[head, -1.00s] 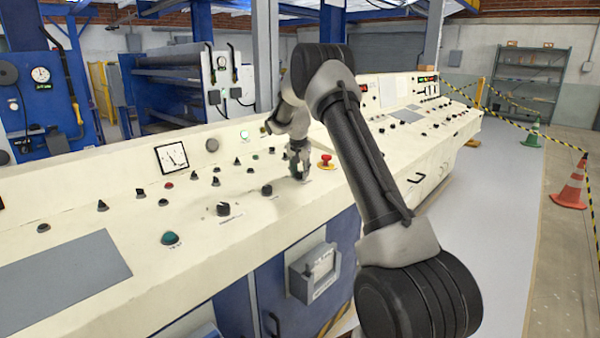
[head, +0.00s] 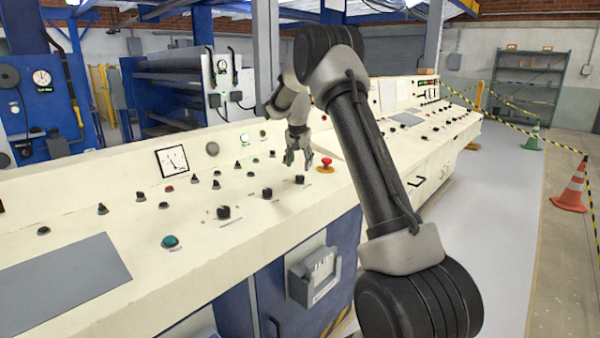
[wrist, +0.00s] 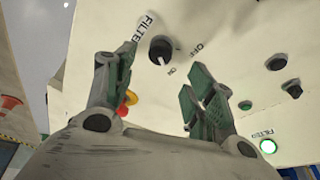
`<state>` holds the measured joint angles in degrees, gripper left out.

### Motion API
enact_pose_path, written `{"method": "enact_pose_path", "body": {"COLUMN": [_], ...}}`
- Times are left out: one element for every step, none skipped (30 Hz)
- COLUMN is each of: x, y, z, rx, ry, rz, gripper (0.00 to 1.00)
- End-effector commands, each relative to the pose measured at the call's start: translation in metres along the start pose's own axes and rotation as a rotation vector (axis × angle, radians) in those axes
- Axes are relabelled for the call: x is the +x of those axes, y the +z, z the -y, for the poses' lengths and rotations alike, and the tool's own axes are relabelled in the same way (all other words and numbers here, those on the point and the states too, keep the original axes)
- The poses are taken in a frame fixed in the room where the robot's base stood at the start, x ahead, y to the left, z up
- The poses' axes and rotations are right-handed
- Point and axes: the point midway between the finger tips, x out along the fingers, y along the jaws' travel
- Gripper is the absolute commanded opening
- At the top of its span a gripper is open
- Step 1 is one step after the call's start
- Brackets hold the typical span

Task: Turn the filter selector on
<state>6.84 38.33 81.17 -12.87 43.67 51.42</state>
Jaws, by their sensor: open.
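The filter selector (wrist: 160,50) is a round black knob on the cream panel, with FILTER, ON and OFF printed around it. Its white mark points to the ON side in the wrist view. It also shows in the head view (head: 299,179), just below my gripper (head: 295,157). In the wrist view my gripper (wrist: 161,63) is open, with its fingers apart on either side of the knob's place in the picture. The fingers look clear of the knob, with nothing between them. A round lamp (wrist: 268,146) labelled FILTER is lit green.
A red emergency button (head: 326,163) on a yellow base stands right of the selector. Another black knob (head: 223,212), a teal button (head: 170,242) and several small switches are on the console (head: 120,210). A gauge (head: 172,161) is behind them.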

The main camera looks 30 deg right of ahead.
Motion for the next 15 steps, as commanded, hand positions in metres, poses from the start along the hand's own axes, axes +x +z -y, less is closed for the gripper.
{"method": "enact_pose_path", "body": {"x": [-0.012,-0.018,-0.025,-0.03,-0.034,-0.039,-0.042,-0.044,-0.047,-0.048,-0.049,-0.05,-0.051,-0.051,-0.051], "y": [0.0,0.0,0.0,0.0,0.0,0.0,0.0,0.0,0.0,0.0,0.0,0.0,0.0,0.0,0.0], "z": [0.001,0.001,0.0,0.0,0.0,0.0,0.0,0.0,0.0,0.0,0.0,0.0,0.0,0.0,0.0], "rx": [0.0,0.0,0.0,0.0,0.0,0.001,0.001,0.001,0.001,0.001,0.001,0.001,0.001,0.001,0.001], "ry": [-0.002,-0.002,-0.001,-0.001,-0.001,-0.001,-0.001,0.0,0.001,0.001,0.001,0.001,0.001,0.001,0.001], "rz": [-0.002,-0.002,-0.001,0.0,-0.001,-0.001,0.0,0.001,0.001,0.001,0.001,0.001,0.001,0.001,0.001], "gripper": [0.54,0.54,0.54,0.54,0.54,0.54,0.54,0.54,0.54,0.54,0.54,0.54,0.54,0.54,0.54]}}
